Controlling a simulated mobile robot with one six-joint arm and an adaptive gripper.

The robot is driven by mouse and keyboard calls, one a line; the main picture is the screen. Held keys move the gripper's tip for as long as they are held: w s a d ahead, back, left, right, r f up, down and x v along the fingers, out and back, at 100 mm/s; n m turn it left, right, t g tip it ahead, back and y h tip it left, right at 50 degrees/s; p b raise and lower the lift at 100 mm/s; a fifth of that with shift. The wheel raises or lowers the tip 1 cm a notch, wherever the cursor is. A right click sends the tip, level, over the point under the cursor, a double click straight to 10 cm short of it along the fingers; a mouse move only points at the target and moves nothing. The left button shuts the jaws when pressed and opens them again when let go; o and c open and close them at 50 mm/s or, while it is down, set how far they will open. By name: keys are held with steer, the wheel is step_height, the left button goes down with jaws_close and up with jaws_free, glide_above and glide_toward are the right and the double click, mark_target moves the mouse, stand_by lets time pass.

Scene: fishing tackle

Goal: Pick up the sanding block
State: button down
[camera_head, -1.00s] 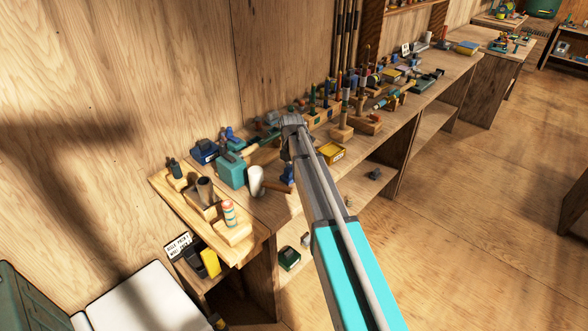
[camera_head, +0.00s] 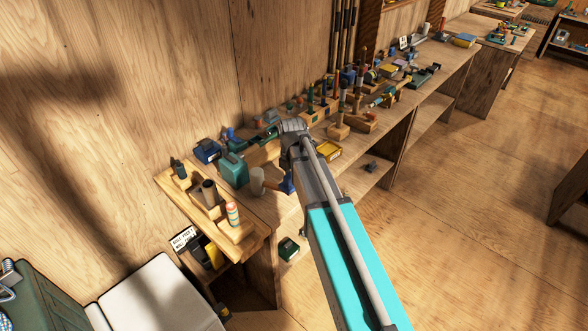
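I cannot single out a sanding block for certain. Small blocks and tools crowd the long wooden bench (camera_head: 405,128), too small to tell apart. A yellow box-like thing (camera_head: 327,151) lies on the bench just right of my arm. Another yellow and blue block (camera_head: 464,40) lies farther along at the back right. My arm reaches up over the bench's near part, and its grey joint (camera_head: 293,127) shows there.
A teal box (camera_head: 233,170) and a mallet (camera_head: 258,181) stand left of my arm. A wooden rack (camera_head: 236,232) holds a striped cylinder (camera_head: 233,213) at the bench's near end. A white-topped surface (camera_head: 160,297) is at bottom left. The floor (camera_head: 480,230) at right is clear.

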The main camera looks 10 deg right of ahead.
steer(key=shift+s+r, duration=0.15)
steer(key=shift+s, duration=0.2)
stand_by(0.3)
steer(key=c, duration=1)
jaws_free()
steer(key=c, duration=0.4)
